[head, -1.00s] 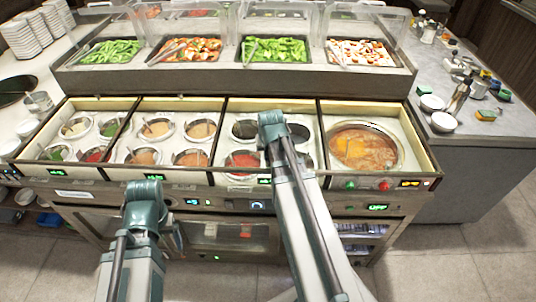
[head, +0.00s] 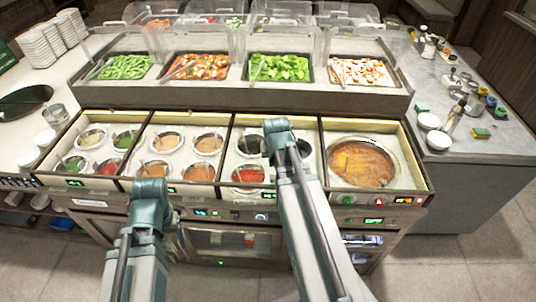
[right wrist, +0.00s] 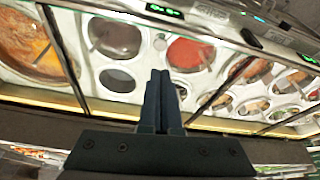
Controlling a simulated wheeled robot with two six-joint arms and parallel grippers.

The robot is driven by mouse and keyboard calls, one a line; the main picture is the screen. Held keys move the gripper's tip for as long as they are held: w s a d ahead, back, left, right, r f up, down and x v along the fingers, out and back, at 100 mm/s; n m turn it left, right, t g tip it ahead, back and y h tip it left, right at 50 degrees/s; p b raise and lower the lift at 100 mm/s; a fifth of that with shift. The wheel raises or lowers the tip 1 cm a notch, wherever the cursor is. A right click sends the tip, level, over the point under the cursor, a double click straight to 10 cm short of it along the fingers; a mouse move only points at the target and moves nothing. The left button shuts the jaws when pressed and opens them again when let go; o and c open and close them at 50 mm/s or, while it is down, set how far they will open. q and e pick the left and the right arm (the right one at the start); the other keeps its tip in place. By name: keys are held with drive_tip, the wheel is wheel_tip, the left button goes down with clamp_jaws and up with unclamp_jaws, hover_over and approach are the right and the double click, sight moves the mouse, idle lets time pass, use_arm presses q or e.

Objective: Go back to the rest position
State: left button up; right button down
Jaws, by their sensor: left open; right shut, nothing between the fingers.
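My left gripper (head: 174,238) is low in the head view, mostly behind my left arm, in front of the counter's front panel. Its jaws are hard to make out there, but it appears open and holds nothing that I can see. My right arm reaches up over the sauce wells in the head view and hides its own gripper. In the right wrist view my right gripper (right wrist: 161,75) has its two dark fingers together, with nothing between them. Behind the fingers are a red sauce well (right wrist: 190,53) and a dark well (right wrist: 115,38).
The counter holds several sauce wells and a large soup pot (head: 358,165) at right. Food trays such as the green one (head: 280,68) stand behind clear guards. A grey side counter (head: 455,160) with bowls is at right. Floor (head: 480,265) is clear at front right.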

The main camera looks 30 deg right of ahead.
drive_tip(key=s+a+f+n+g, duration=0.1)
drive_tip(key=s+a+n, duration=0.3)
drive_tip(key=a, duration=0.9)
drive_tip(key=s+a+f+n+g+b, duration=0.1)
drive_tip(key=s+a+n+g, duration=0.2)
drive_tip(key=s+a, duration=0.5)
drive_tip(key=a+n, duration=0.1)
drive_tip(key=a, duration=0.5)
drive_tip(key=shift+f, duration=0.15)
idle(2.6)
